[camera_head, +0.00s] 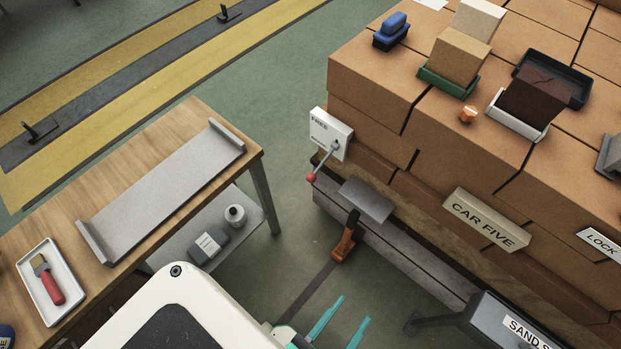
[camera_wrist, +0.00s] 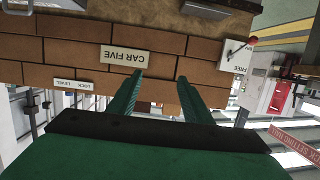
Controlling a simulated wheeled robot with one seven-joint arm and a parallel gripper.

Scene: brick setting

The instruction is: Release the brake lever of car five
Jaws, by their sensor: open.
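Car five is a stack of brown bricks on a grey base, with a "CAR FIVE" plate (camera_head: 486,219) on its side. The brake lever (camera_head: 311,177) is a thin metal rod with a red knob, in front of a white "FREE" panel (camera_head: 330,133) at the car's left corner. The knob points down and left in the head view. In the wrist view, which looks upside down, the red knob (camera_wrist: 252,41) shows at upper right by the panel (camera_wrist: 237,55). My gripper (camera_head: 354,309) is open and empty, below and apart from the lever. Its fingers (camera_wrist: 160,77) point toward the brick side.
A grey pedal-like plate (camera_head: 367,200) with an orange part (camera_head: 344,245) juts out below the lever. A sand box (camera_head: 510,325) stands at lower right. A wooden table (camera_head: 188,112) with a metal tray (camera_head: 165,190) is at left.

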